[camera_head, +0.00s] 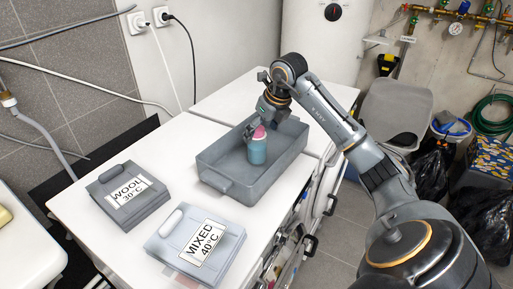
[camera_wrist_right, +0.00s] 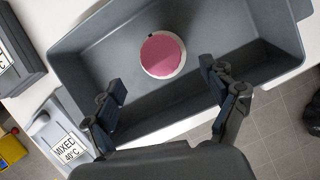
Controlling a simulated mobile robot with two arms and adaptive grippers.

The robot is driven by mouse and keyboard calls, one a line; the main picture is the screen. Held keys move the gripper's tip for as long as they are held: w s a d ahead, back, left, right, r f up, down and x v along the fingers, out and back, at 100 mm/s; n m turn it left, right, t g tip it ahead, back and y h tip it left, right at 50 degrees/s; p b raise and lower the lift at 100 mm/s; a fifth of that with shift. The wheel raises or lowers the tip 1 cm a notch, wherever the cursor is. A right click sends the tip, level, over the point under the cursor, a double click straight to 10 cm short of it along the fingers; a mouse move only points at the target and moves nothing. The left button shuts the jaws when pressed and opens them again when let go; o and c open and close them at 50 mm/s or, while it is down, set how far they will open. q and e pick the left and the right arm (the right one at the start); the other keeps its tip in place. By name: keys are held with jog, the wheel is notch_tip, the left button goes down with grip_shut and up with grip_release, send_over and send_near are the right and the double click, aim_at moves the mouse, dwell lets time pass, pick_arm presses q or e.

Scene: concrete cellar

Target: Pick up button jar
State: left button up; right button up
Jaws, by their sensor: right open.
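The button jar (camera_head: 258,152) has a blue-green body and a pink lid, and stands upright in a grey bin (camera_head: 217,183). In the right wrist view the jar's round pink lid (camera_wrist_right: 163,54) with a pale rim shows from above, near the bin's middle. My right gripper (camera_head: 263,122) is above the jar, pointing down, and partly hides its top. In the wrist view my right gripper (camera_wrist_right: 163,77) is open, its fingers spread to either side, with the lid just ahead between them. I see no contact with the jar. My left gripper is out of view.
The bin walls surround the jar on a white top (camera_head: 75,207). Lidded grey boxes labelled WOOL (camera_head: 112,212) and MIXED (camera_head: 172,252) stand on the near left. A white tank (camera_head: 318,40) is behind. Bare floor (camera_head: 340,225) lies to the right.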

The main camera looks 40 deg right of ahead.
aim_at(260, 135)
jog(key=x, duration=0.3)
jog(key=shift+f, duration=0.1)
jog(key=shift+d+p+x, duration=0.2)
jog(key=shift+p+x, duration=0.15)
jog(key=shift+x, duration=1)
jog(key=shift+d+p+x, duration=0.2)
jog(key=shift+p+x, duration=0.1)
jog(key=shift+x, duration=1.1)
jog(key=shift+s, duration=0.1)
jog(key=c, duration=1.5)
